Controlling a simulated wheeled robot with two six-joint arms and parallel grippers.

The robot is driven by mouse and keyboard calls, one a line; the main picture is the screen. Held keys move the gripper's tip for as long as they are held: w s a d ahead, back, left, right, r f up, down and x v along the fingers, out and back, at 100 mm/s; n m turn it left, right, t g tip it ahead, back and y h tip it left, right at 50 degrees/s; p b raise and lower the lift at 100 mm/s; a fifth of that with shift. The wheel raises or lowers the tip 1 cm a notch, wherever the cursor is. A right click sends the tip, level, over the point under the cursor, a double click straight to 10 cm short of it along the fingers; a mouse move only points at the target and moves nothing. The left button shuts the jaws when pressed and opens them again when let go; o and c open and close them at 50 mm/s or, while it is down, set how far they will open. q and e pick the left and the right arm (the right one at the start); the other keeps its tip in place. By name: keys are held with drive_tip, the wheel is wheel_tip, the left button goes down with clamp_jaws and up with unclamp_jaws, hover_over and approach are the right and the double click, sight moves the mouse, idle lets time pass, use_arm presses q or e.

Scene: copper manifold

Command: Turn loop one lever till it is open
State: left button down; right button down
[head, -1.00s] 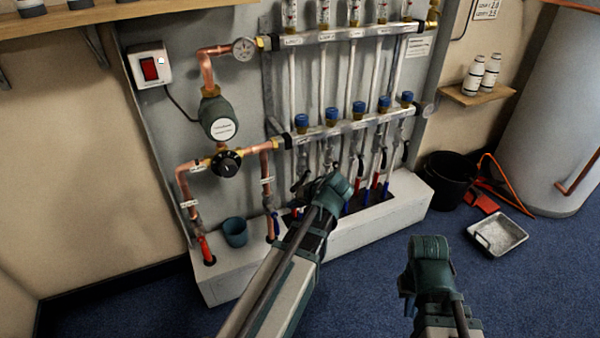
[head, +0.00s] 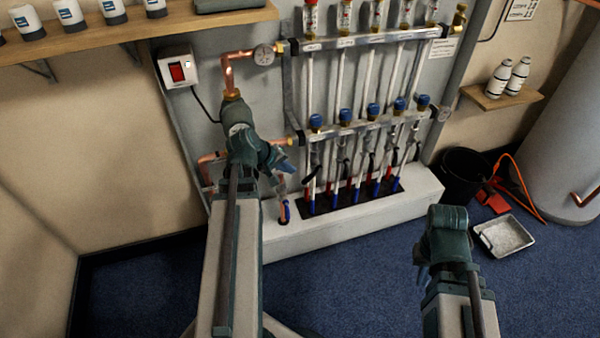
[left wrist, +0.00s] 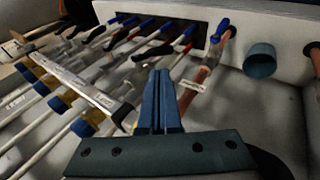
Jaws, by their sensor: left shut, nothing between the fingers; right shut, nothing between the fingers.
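The manifold's lower bar (head: 360,131) carries several blue-capped valves, with black levers on the pipes below. The leftmost black lever (head: 311,175), which I take as loop one's, slants on the first pipe; its exact angle is hard to tell. My left gripper (head: 287,166) is shut and empty, left of that lever and apart from it, in front of the copper pipework. In the left wrist view its closed blue fingers (left wrist: 160,100) point toward the valves, with a black lever (left wrist: 152,53) just beyond. My right gripper (head: 422,273) is shut and empty, low over the floor.
A white plinth (head: 400,205) runs under the pipes. A copper pipe (left wrist: 194,88) and a blue cup (left wrist: 260,62) show in the left wrist view. A black bucket (head: 466,172) and a metal tray (head: 503,236) stand on the floor at right.

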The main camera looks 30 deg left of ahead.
sight(307, 179)
use_arm(q)
drive_tip(key=b+x, duration=0.6)
drive_tip(key=x, duration=0.2)
drive_tip(key=shift+s+f, duration=0.1)
drive_tip(key=shift+s, duration=0.05)
drive_tip(key=shift+b+x, duration=0.7)
drive_tip(key=shift+x, duration=0.2)
